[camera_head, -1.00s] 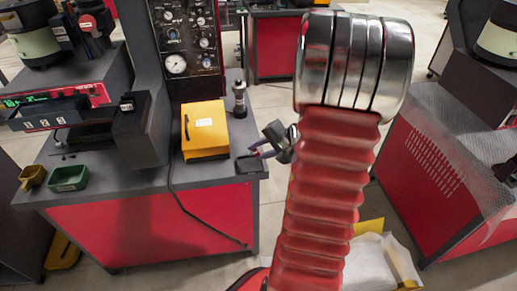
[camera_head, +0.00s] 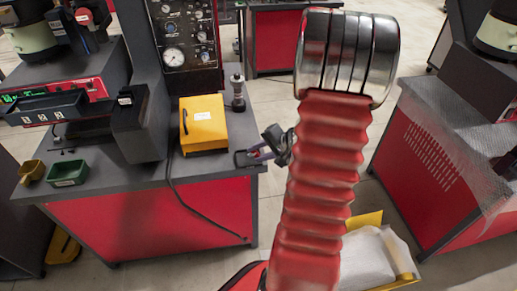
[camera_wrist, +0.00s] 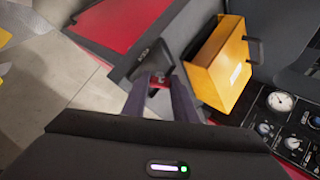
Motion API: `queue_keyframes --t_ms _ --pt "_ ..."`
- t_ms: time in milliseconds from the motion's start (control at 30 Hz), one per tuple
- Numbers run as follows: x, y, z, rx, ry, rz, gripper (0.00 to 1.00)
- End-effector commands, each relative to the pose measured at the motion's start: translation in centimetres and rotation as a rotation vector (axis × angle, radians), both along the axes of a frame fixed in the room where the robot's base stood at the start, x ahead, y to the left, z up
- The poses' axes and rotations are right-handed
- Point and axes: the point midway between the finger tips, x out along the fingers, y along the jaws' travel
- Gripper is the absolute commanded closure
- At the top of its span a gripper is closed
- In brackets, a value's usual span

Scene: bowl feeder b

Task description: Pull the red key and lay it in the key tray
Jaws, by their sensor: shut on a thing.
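My gripper (camera_head: 240,158) is at the front right corner of the left bench, low over a small dark piece there. In the wrist view, my gripper (camera_wrist: 158,82) has its two purple-grey fingers closed on a small red piece, the red key (camera_wrist: 158,80). Only a little of the key shows between the fingertips. A dark rounded piece (camera_wrist: 150,62) lies just beyond the fingertips; I cannot tell whether it is the key tray or whether the key touches it. In the head view the key is too small to make out.
A yellow box (camera_head: 203,124) with a black handle stands near the gripper. A green tray (camera_head: 68,173) and a small yellow tray (camera_head: 32,172) sit at the bench's left. A dark cable (camera_head: 172,185) hangs over the front. My red arm hides much of the middle.

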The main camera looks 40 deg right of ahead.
Motion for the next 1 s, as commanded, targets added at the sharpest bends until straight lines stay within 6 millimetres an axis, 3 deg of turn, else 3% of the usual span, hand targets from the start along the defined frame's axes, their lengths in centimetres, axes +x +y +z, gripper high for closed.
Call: queue_keyframes --t_ms 1000 --pt "-0.08 -0.09 -1.12 -0.001 0.0 -0.002 1.0"
